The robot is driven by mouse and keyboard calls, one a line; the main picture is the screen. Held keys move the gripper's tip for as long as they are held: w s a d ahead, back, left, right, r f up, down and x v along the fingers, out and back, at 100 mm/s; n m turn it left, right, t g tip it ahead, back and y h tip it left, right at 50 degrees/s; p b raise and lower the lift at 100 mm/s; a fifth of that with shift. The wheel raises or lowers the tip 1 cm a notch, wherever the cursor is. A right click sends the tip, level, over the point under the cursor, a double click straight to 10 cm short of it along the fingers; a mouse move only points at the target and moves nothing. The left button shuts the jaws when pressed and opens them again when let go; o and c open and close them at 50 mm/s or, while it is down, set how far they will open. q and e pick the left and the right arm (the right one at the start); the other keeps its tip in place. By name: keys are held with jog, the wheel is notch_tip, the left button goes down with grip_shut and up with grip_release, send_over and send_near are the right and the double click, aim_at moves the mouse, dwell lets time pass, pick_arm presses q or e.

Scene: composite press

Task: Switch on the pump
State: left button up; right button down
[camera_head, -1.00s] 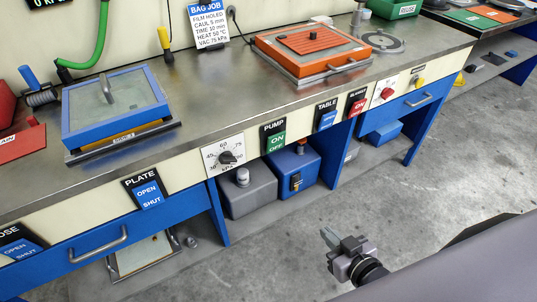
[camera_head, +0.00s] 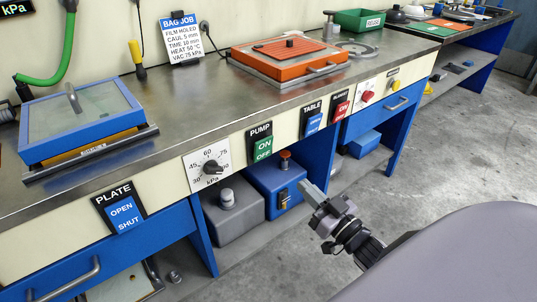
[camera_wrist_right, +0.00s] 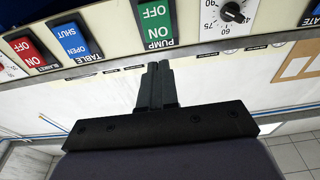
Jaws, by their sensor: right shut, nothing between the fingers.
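The pump switch (camera_head: 263,149) is a green ON/OFF rocker on a black plate marked PUMP, set in the cream front panel of the bench. It also shows upside down at the top of the right wrist view (camera_wrist_right: 155,22). Which way the rocker is tipped is hard to tell. My right gripper (camera_head: 308,190) is shut and empty, in front of the bench, below and to the right of the switch in the head view. In the right wrist view its fingers (camera_wrist_right: 156,78) point toward the PUMP plate, with their tips just below it in the picture. My left gripper is not in view.
A black dial (camera_head: 212,167) sits left of the pump switch. A blue TABLE switch (camera_head: 313,124) and a red switch (camera_head: 341,110) sit right of it. A blue pump box (camera_head: 272,188) and a grey box (camera_head: 232,217) stand below. The floor ahead is clear.

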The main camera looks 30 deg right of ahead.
aim_at(264, 145)
jog(key=w, duration=0.4)
jog(key=w+r, duration=0.1)
jog(key=w, duration=0.3)
jog(key=w+a+r+b, duration=0.1)
jog(key=w, duration=0.3)
jog(key=shift+w, duration=0.25)
jog(key=shift+w+r, duration=0.2)
jog(key=shift+w, duration=0.45)
